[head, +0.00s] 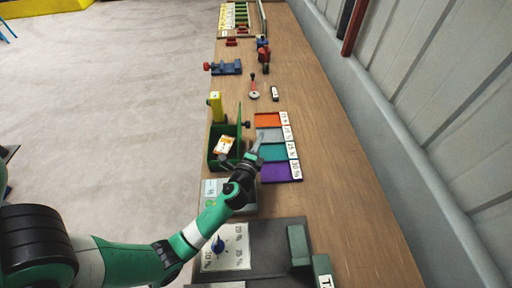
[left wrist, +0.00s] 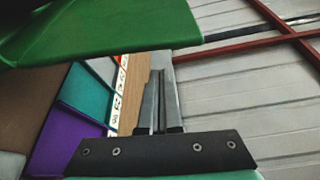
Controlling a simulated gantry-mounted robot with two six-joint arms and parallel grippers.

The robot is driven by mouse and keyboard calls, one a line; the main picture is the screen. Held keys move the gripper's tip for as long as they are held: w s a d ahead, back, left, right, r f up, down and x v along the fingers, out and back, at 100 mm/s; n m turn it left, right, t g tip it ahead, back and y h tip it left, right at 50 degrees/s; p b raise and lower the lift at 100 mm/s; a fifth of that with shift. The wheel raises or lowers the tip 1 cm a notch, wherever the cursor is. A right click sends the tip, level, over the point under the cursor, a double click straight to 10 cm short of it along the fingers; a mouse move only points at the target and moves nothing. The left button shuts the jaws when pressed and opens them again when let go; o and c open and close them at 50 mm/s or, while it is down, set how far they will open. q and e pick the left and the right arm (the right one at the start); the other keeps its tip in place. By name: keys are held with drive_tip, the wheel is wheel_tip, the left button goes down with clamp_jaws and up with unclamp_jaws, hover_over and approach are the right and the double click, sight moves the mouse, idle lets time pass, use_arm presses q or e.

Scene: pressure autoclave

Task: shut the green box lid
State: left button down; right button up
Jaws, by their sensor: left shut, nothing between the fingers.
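The green box (head: 212,160) stands near the left edge of the bench, with an orange-and-white item (head: 224,145) in it. Its green lid (head: 239,122) is open and stands about upright on the box's right side. My left gripper (head: 260,138) is shut and empty, to the right of the lid, over the coloured trays. In the left wrist view the lid (left wrist: 100,30) fills the upper left, and the shut fingers (left wrist: 158,100) are below it, apart from it in the picture. My right gripper is not in view.
Orange, grey, teal (head: 272,153) and purple (head: 275,172) trays with labels lie right of the box. A yellow block (head: 216,105) stands behind it. A blue vise (head: 226,68) is farther back. The bench (head: 335,165) is clear on the right, up to the wall.

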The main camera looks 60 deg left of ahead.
use_arm(q)
drive_tip(key=shift+s+a+r+p, duration=0.15)
drive_tip(key=shift+a+p, duration=0.15)
drive_tip(key=shift+a, duration=0.45)
drive_tip(key=shift+s+a+p, duration=0.1)
drive_tip(key=shift+a+p, duration=0.15)
drive_tip(key=shift+a, duration=0.45)
drive_tip(key=shift+s+a+r+p, duration=0.15)
drive_tip(key=shift+a+p, duration=0.15)
drive_tip(key=shift+a, duration=0.45)
drive_tip(key=shift+f, duration=0.1)
